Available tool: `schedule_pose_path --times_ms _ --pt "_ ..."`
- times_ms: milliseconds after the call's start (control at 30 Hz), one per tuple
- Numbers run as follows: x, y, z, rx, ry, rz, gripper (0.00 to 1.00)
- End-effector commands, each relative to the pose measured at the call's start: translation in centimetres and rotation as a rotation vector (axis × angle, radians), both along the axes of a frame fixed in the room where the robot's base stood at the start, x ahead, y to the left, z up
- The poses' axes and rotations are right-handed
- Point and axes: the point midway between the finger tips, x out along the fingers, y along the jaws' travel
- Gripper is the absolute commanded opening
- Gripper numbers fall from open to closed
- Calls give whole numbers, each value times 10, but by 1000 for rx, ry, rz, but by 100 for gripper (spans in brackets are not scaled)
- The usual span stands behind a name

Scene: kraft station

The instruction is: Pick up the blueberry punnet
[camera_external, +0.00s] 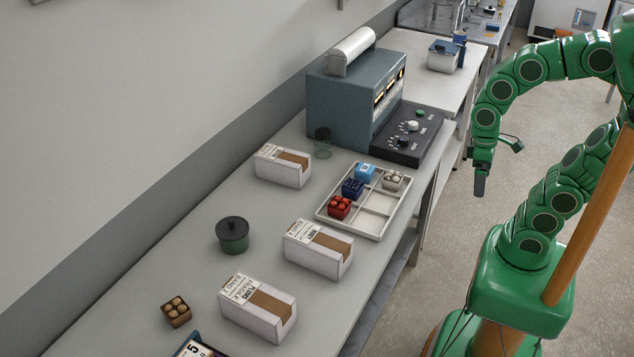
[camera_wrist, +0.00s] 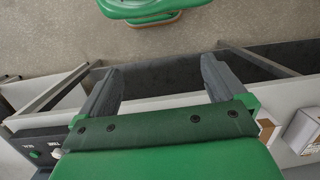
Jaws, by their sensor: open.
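The blueberry punnet (camera_external: 353,188), a small box of dark blue berries, sits in a compartment of the white divided tray (camera_external: 375,225) on the bench. A red-fruit punnet (camera_external: 339,207) is beside it towards the camera, a light blue box (camera_external: 365,172) on its far side, and a punnet of pale items (camera_external: 392,180) to its right. My gripper (camera_external: 480,186) hangs past the bench edge, right of the tray and apart from it. In the wrist view my gripper (camera_wrist: 160,88) has its two fingers spread with nothing between them. The blueberry punnet does not show there.
White cartons (camera_external: 283,167) (camera_external: 318,249) (camera_external: 257,308) stand along the bench. A dark green lidded pot (camera_external: 232,236) and a brown-item punnet (camera_external: 176,311) stand left. A blue-grey machine (camera_external: 345,100) with a control panel (camera_external: 407,133) stands behind the tray.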

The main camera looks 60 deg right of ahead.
Motion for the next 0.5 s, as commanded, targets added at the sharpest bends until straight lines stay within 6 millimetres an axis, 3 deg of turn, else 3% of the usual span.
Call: schedule_pose_path --times_ms 300,500 --pt "31 105 26 212 -3 125 98" --pt "53 150 37 256 16 95 98"
